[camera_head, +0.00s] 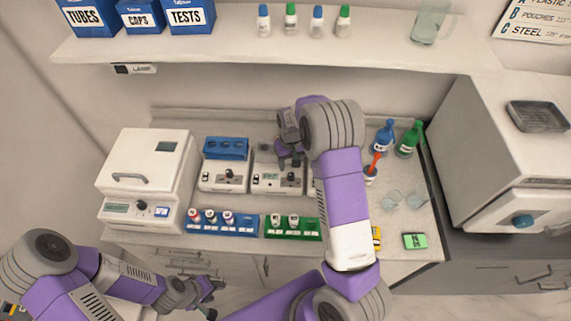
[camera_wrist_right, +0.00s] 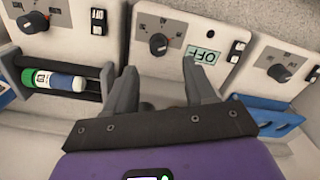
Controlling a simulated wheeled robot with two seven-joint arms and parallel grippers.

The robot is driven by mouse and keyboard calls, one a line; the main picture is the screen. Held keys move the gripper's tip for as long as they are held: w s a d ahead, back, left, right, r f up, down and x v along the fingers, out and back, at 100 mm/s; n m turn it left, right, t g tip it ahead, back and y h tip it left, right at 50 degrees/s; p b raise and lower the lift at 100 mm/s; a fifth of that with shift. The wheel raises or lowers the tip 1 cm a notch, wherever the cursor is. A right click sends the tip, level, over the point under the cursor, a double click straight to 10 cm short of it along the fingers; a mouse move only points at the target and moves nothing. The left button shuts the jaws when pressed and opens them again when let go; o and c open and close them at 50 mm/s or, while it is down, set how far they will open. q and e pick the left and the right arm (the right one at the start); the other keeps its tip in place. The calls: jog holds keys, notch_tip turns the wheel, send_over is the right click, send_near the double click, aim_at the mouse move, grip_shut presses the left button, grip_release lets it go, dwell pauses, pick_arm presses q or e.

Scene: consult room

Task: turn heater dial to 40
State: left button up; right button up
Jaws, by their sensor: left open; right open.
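The white heater (camera_head: 265,180), the middle one of three small units on the bench, has a dark dial (camera_head: 290,177) on its front. In the right wrist view the heater panel (camera_wrist_right: 185,18) appears inverted, with the dial (camera_wrist_right: 158,44) and a display (camera_wrist_right: 206,57) reading OFF. My right gripper (camera_head: 291,160) is open over the heater. Its fingers (camera_wrist_right: 160,78) are spread on either side of the dial's line, with the dial beyond the tips and apparently untouched. My left gripper (camera_head: 208,298) is open and empty, low in front of the bench.
A unit with a blue rack (camera_head: 227,148) stands left of the heater. A roller unit holding a green-and-blue tube (camera_wrist_right: 55,80) stands on the other side. Blue (camera_head: 245,231) and green (camera_head: 305,236) vial racks lie in front. Bottles (camera_head: 408,140) stand at right; a shelf (camera_head: 230,47) overhangs.

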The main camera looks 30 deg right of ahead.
aim_at(291, 174)
jog(key=f, duration=0.1)
jog(key=s+f, duration=0.1)
jog(key=shift+s+f, duration=0.2)
jog(key=shift+f, duration=0.1)
jog(key=f, duration=0.3)
jog(key=shift+w+f+p, duration=0.15)
jog(key=shift+w+p, duration=0.15)
jog(key=shift+w, duration=0.1)
jog(key=shift+s, duration=0.1)
jog(key=shift+c, duration=0.3)
jog(key=shift+c, duration=1.1)
grip_shut()
